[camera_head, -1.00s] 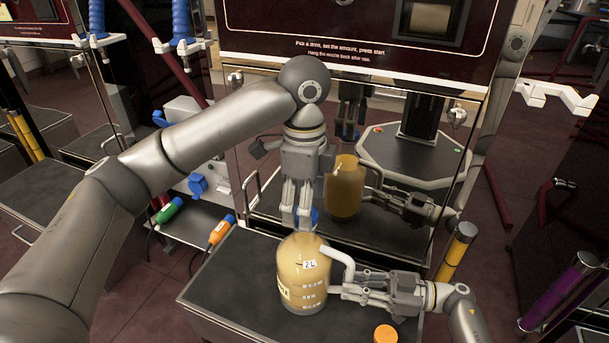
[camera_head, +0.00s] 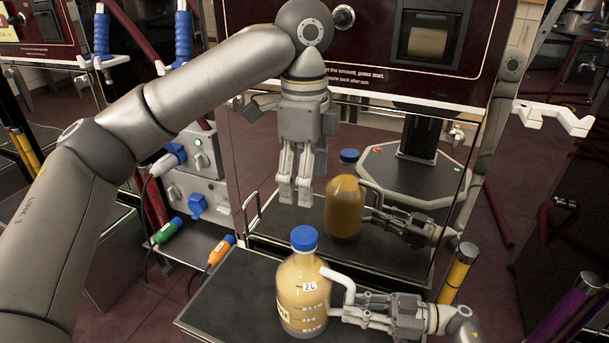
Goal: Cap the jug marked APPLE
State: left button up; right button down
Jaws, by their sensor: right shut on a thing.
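The jug (camera_head: 300,297) is clear with yellow-amber liquid and a "2L" mark. It stands upright on the dark platform (camera_head: 240,277) in front of the machine. Its name label (camera_head: 283,313) faces left and shows only in part, so I cannot read it. A blue cap (camera_head: 304,239) sits level on its neck. My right gripper (camera_head: 349,306) is shut on the jug's white handle (camera_head: 343,277) from the right. My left gripper (camera_head: 294,192) points down above and behind the cap, apart from it and empty, with a gap between its fingers.
The machine's glossy front mirrors the jug (camera_head: 344,208) and my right gripper. Green (camera_head: 169,230) and orange (camera_head: 221,249) nozzles lie left of the platform. A yellow-banded post (camera_head: 457,270) stands to the right.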

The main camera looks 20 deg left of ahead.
jog(key=shift+s+f, duration=0.1)
jog(key=shift+s, duration=0.05)
jog(key=c, duration=1.3)
grip_release()
jog(key=d, duration=0.4)
jog(key=w+d, duration=0.1)
jog(key=d, duration=0.7)
jog(key=shift+w, duration=0.35)
